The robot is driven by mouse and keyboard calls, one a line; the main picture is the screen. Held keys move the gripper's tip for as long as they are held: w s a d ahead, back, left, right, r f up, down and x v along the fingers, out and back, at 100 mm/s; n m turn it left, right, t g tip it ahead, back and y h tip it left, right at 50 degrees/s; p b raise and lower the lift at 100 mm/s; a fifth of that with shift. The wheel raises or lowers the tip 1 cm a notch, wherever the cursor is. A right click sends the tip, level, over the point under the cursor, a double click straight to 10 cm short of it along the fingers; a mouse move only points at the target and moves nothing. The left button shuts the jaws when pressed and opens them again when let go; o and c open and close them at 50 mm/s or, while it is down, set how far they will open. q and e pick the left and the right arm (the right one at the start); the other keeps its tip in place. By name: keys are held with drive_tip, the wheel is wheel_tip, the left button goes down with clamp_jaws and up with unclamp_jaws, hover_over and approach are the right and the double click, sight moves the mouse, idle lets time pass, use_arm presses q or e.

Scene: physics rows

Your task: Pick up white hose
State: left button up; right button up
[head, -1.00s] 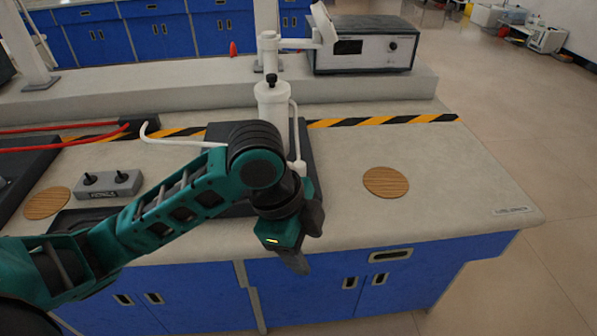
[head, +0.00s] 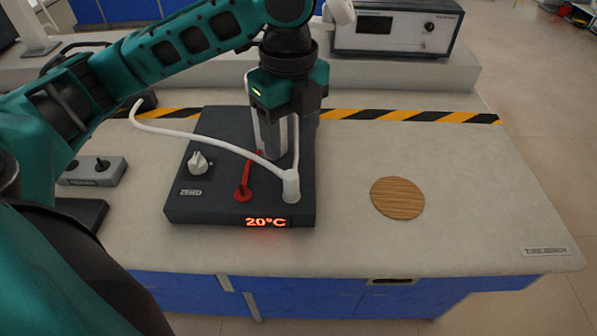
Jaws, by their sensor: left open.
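The white hose (head: 205,136) runs from a free-looking bent end at the left, over the dark device, to a white fitting (head: 290,186) at the device's front right. A thinner white length rises from that fitting towards my left gripper (head: 286,122). My left gripper points down above the back right of the device and is open. Its body hides most of the white vessel behind it and the top of the rising length. I cannot tell whether its fingers touch the hose. My right gripper is not in view.
The dark device (head: 213,205) has a white knob (head: 199,162), a red lever (head: 243,185) and a lit 20°C display. A round wooden mat (head: 398,198) lies to its right. A grey two-knob box (head: 93,171) stands left. A white instrument (head: 393,28) stands behind.

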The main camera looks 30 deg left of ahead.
sight(290, 174)
use_arm(q)
drive_tip(key=f, duration=0.3)
drive_tip(key=f+b, duration=0.1)
drive_tip(key=f, duration=0.1)
drive_tip(key=shift+s+f, duration=0.1)
drive_tip(key=shift+s, duration=0.15)
drive_tip(key=shift+f, duration=0.5)
wheel_tip(290, 174, down, 5)
drive_tip(key=shift+w+b, duration=0.15)
drive_tip(key=shift+b, duration=0.9)
drive_tip(key=shift+a+f, duration=0.1)
drive_tip(key=shift+f, duration=0.05)
clamp_jaws()
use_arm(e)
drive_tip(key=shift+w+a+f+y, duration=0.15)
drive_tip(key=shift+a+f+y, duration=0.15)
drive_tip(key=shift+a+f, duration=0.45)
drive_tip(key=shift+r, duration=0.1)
